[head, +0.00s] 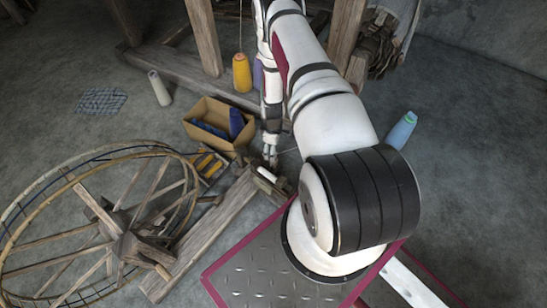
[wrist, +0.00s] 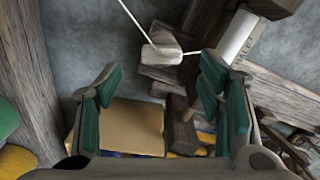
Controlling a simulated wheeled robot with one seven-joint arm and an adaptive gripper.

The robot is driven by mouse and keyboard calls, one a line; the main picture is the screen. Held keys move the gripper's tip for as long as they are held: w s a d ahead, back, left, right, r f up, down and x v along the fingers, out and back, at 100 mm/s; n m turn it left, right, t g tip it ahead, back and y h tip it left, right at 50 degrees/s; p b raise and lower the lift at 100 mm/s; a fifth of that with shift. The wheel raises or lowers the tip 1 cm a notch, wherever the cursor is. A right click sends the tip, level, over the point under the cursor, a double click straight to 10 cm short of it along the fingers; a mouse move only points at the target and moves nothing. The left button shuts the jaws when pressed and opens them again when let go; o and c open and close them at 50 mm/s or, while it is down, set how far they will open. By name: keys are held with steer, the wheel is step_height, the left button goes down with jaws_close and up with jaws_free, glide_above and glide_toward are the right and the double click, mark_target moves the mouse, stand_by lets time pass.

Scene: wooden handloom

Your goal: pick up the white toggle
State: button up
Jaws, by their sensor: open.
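The white toggle (wrist: 161,54) is a small pale block in the wrist view, with thin light cords running from it to the upper left and to the right. It appears just beyond the fingertips, between their lines. My gripper (wrist: 158,68) is open, with its green-padded fingers apart and nothing between them. In the head view my gripper (head: 270,154) points down beside the cardboard box, above the end of a wooden beam. I cannot make out the toggle surely in the head view.
A white lettered cylinder (wrist: 237,36) lies near wooden parts. A cardboard box (head: 205,112) holds blue items. A large spoked wheel (head: 122,243) is at left. A wooden beam (head: 205,240) runs below.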

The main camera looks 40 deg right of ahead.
step_height(320, 180, down, 4)
steer(key=shift+a+f+b, duration=0.1)
steer(key=shift+f+b, duration=0.1)
steer(key=shift+b, duration=0.85)
steer(key=c, duration=0.9)
steer(key=shift+o, duration=0.2)
steer(key=shift+r, duration=0.15)
